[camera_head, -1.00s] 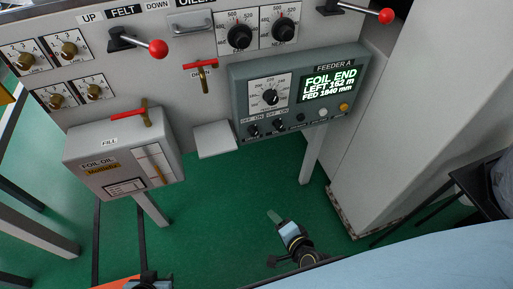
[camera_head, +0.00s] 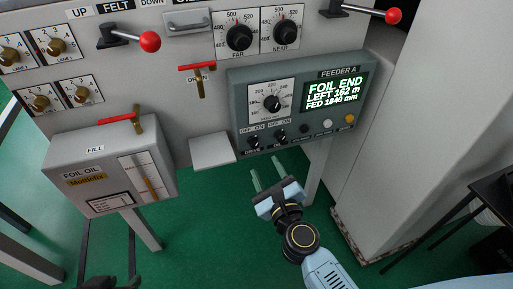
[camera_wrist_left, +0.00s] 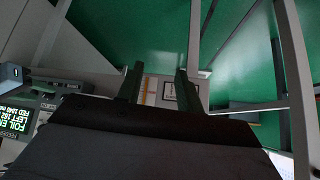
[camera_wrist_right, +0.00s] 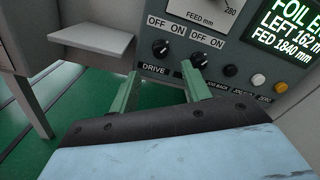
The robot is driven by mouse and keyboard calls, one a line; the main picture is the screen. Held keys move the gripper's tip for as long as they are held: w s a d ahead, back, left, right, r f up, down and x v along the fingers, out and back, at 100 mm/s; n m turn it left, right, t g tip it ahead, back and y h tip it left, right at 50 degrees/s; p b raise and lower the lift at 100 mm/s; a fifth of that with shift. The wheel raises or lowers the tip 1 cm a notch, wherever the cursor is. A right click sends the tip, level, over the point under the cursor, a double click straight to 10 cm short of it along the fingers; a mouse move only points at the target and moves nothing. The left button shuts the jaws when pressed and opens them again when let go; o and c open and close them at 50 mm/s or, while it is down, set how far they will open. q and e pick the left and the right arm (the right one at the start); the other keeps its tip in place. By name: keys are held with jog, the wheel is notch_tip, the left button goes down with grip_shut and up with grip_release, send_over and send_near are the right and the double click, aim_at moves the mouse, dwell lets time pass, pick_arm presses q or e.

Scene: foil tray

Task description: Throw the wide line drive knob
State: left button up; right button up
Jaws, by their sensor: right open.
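The grey feeder A panel (camera_head: 235,95) has two small black OFF/ON knobs low on its left. The left one, labelled DRIVE, is the drive knob (camera_head: 253,141), also seen in the right wrist view (camera_wrist_right: 160,47). The second knob (camera_head: 280,136) is to its right. Their settings are too small to tell. My right gripper (camera_head: 268,168) is open and empty below the knobs, apart from them. In the right wrist view its fingers (camera_wrist_right: 160,68) point up toward the knobs. My left gripper (camera_wrist_left: 159,68) is open and empty, mostly out of the head view's bottom left.
The panel's lit screen (camera_head: 334,92) reads FOIL END. A light grey ledge (camera_head: 212,152) sticks out left of the knobs. A foil oil box (camera_head: 105,165) stands at the left. Red-ball levers (camera_head: 149,41) project above. Open green floor lies below the panel.

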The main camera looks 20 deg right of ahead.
aim_at(254, 146)
jog(key=w, duration=0.7)
jog(key=shift+w+a, duration=0.15)
jog(key=shift+w, duration=0.05)
pick_arm(q)
jog(key=shift+w+d+r+t, duration=0.2)
jog(key=shift+w+r+t, duration=0.15)
jog(key=shift+w, duration=0.2)
pick_arm(e)
jog(key=shift+w, duration=0.55)
